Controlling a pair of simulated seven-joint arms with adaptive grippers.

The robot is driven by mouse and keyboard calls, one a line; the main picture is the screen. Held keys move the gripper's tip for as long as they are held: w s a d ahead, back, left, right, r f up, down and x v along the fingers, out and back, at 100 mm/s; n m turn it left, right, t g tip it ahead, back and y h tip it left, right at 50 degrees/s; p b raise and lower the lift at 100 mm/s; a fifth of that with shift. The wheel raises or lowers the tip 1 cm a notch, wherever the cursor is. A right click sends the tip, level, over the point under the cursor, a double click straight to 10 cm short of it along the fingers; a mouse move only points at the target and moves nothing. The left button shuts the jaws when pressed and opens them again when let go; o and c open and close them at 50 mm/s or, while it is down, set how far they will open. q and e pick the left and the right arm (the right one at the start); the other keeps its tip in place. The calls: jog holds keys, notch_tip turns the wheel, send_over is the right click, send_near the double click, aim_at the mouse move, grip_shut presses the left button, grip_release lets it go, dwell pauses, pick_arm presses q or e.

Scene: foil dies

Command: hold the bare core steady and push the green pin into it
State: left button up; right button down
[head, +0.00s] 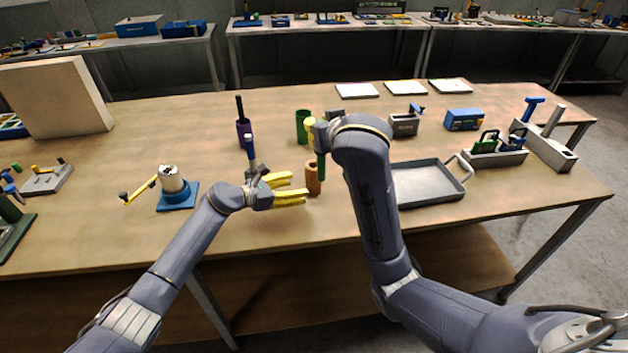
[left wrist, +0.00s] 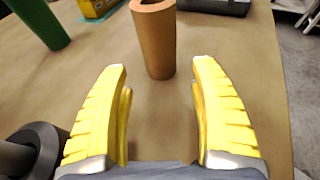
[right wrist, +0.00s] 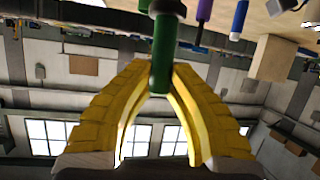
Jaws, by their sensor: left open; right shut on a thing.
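The bare core (head: 312,181) is a brown hollow cylinder standing upright on the table. It also shows in the left wrist view (left wrist: 154,45), beyond and between the fingertips, with its top hole appearing empty. My left gripper (head: 304,190) is open beside the core, its yellow fingers pointing at it. The green pin (head: 321,166) is held upright in my right gripper (right wrist: 160,66), which is shut on it. In the head view the pin's lower end overlaps the core's upper right side. My right wrist hides most of that gripper there.
A green cylinder (head: 302,122) stands behind the core. A purple cylinder (head: 243,134) with a black pin and a blue pin (head: 250,150) stand behind my left gripper. A grey tray (head: 428,193) lies right of my right arm. The table's front middle is clear.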

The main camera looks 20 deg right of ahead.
aim_at(307, 185)
pick_arm(q)
jog(key=shift+x, duration=3.2)
jog(key=shift+c, duration=0.4)
jog(key=c, duration=0.7)
